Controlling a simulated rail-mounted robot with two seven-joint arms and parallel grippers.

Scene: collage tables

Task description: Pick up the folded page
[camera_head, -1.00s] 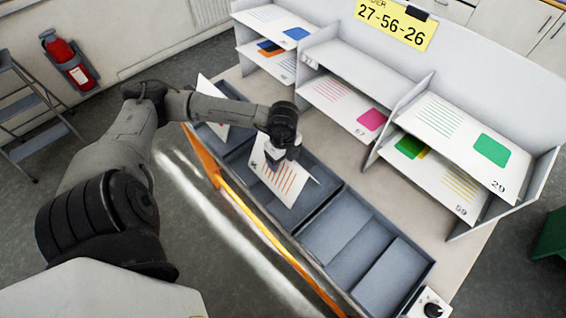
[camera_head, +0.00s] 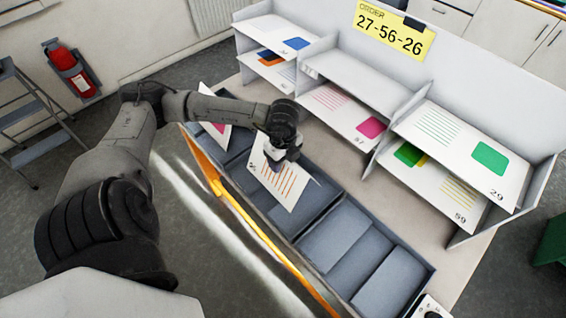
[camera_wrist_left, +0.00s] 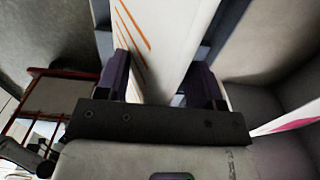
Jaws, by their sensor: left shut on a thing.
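The folded page (camera_head: 280,182) is white with orange lines and a number that is hard to read at its left edge. My left gripper (camera_head: 285,152) is shut on its upper part and holds it tilted over the grey bins. In the left wrist view the page (camera_wrist_left: 160,45) stands between the two fingers of the gripper (camera_wrist_left: 170,85). Whether its lower edge touches the bin is hard to tell. My right gripper is not in view.
Another white page with a pink patch (camera_head: 215,122) stands in the left bin. The right grey bin (camera_head: 425,262) is beside the held page. A shelf rack (camera_head: 370,82) with several pages stands behind, under a yellow order sign (camera_head: 393,32) reading 27-56-26.

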